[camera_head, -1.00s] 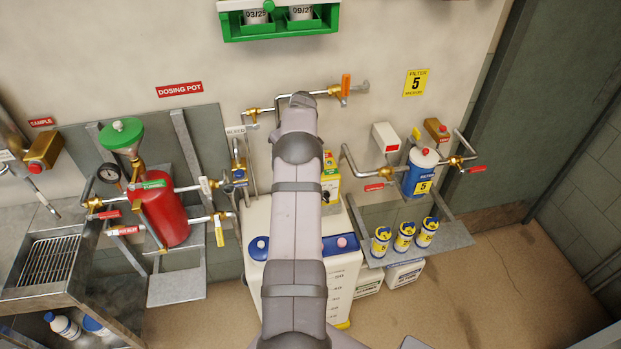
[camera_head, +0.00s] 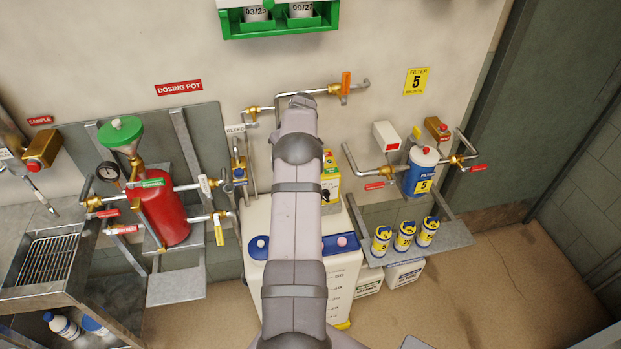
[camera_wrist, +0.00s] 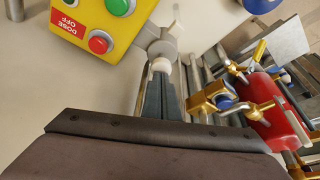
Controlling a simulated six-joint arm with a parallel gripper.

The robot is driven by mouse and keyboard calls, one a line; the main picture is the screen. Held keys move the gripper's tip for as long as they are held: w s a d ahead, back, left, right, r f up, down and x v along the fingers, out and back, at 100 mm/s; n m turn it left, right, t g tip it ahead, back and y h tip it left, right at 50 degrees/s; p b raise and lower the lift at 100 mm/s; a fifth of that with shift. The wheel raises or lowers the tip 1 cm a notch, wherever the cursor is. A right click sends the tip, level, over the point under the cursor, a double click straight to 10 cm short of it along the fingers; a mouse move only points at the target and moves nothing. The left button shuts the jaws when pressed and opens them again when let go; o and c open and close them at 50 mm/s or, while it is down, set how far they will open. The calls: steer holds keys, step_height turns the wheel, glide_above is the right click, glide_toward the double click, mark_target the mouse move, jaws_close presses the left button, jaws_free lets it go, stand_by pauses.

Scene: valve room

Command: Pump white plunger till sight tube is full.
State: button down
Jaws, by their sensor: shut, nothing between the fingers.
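In the wrist view, a small white knob (camera_wrist: 160,65), which looks like the white plunger, sits on a grey fitting beside the yellow pump box (camera_wrist: 92,22). My gripper (camera_wrist: 164,80) is shut, its fingertips right at the knob with nothing between them. I cannot tell if the tips touch it or are just short of it. In the head view my arm covers the plunger and gripper; only part of the yellow pump box (camera_head: 331,180) shows beside it. I cannot make out the sight tube or its level.
A white tank (camera_head: 343,283) with blue caps stands below my arm. The red dosing pot (camera_head: 165,210), with brass valves and pipes, is at left. A blue filter (camera_head: 420,172) hangs at right above a shelf (camera_head: 445,238) with several small bottles. Open floor lies at far right.

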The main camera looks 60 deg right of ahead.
steer(key=shift+s+f+b, duration=0.1)
steer(key=shift+f+b, duration=0.65)
steer(key=shift+f, duration=0.3)
steer(key=shift+a, duration=0.1)
steer(key=shift+r, duration=0.15)
steer(key=shift+r+p, duration=0.7)
steer(key=shift+r, duration=0.45)
steer(key=shift+f, duration=0.2)
